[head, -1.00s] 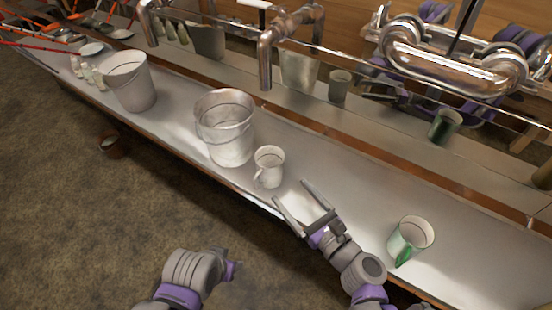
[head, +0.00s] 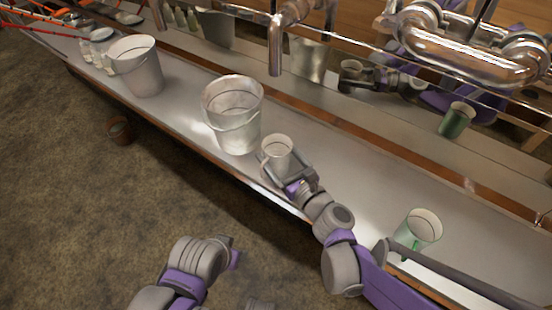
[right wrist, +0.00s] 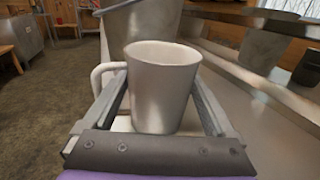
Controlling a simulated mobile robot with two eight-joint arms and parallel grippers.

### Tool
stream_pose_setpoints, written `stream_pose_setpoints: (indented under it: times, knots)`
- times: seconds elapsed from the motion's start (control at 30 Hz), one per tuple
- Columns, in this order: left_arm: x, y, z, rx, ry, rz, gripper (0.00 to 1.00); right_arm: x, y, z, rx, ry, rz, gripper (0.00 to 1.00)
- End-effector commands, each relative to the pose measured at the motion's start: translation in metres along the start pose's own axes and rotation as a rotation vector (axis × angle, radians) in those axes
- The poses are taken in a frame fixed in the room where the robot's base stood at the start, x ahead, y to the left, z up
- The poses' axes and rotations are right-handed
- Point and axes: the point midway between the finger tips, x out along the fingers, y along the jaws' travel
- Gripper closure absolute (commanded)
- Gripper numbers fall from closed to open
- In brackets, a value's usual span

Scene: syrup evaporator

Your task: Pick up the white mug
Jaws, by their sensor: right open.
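The white mug (head: 277,151) stands upright on the metal counter, just right of a large metal bucket. It also shows in the right wrist view (right wrist: 163,88), with its handle on the left side. My right gripper (head: 285,168) is open around the mug, one finger on each side, and the mug stands between the fingers. In the right wrist view the fingers (right wrist: 160,105) show small gaps to the mug's body, and the left finger passes by the handle. My left arm shows at the bottom of the head view, but its fingers are not clearly visible.
The large bucket (head: 232,117) stands close behind the mug, and another bucket (head: 137,66) is farther left. A green-and-white mug (head: 420,228) stands at the right, near my right arm. Metal pipes (head: 455,62) hang above the counter's back. The mirrored backsplash shows reflections.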

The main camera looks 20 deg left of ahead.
Motion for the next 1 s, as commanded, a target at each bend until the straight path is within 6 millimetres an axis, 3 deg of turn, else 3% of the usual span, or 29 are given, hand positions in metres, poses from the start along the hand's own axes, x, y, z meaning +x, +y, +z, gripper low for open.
stream_pose_setpoints:
  times: [0.17, 0.53, 0.8, 1.0]
  knots:
    - [0.000, 0.000, 0.000, 0.000, 0.000, 0.000, 0.50, 0.000, 0.000, 0.000, 0.000, 0.000, 0.000, 0.11]
    - [0.000, 0.000, 0.000, 0.000, 0.000, 0.000, 0.50, -0.001, 0.000, 0.000, 0.000, 0.000, 0.000, 0.78]
    - [-0.002, 0.000, -0.001, 0.000, 0.001, 0.000, 0.50, -0.001, 0.000, 0.004, 0.000, 0.000, 0.000, 0.79]
    - [-0.015, 0.000, -0.005, 0.000, 0.006, 0.000, 0.50, -0.001, 0.001, 0.036, -0.001, -0.001, 0.000, 0.79]
